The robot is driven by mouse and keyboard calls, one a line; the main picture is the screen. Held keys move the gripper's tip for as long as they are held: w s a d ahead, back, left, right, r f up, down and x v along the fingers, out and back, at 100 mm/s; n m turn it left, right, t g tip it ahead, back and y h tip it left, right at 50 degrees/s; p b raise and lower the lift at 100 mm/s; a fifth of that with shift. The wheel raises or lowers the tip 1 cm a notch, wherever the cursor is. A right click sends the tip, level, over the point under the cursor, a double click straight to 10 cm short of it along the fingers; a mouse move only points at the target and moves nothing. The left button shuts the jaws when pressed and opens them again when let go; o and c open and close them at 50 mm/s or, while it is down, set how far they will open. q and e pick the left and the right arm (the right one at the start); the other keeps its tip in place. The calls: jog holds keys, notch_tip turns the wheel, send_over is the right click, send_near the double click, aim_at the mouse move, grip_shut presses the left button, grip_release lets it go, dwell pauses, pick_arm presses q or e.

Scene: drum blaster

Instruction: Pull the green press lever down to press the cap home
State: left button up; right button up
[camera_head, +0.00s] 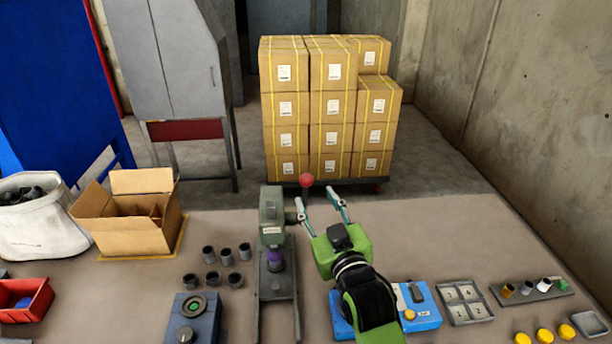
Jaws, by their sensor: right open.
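The green press (272,213) stands on the table in the middle of the head view. Its lever carries a red ball knob (306,180), raised at the press's right side. A purple piece (275,256) shows under the press head; I cannot tell whether it is the cap or how it is seated. My right gripper (314,197) is open, with its fingers pointing away toward the knob. The knob appears between and just beyond the fingertips, nearer the left finger. I cannot tell whether they touch. My left gripper is out of view.
Several dark cups (228,257) and a blue device (192,318) stand left of the press. An open carton (130,212) is farther left. A blue box (416,302) lies partly behind my right arm, with trays farther right. Stacked boxes (332,105) stand beyond the table.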

aim_at(308, 184)
jog(key=w, duration=0.3)
jog(key=w+a+p, duration=0.1)
jog(key=w, duration=0.2)
jog(key=w+p, duration=0.1)
jog(key=w, duration=0.2)
jog(key=shift+w+a, duration=0.1)
jog(key=shift+a, duration=0.15)
jog(key=shift+f, duration=0.1)
grip_shut()
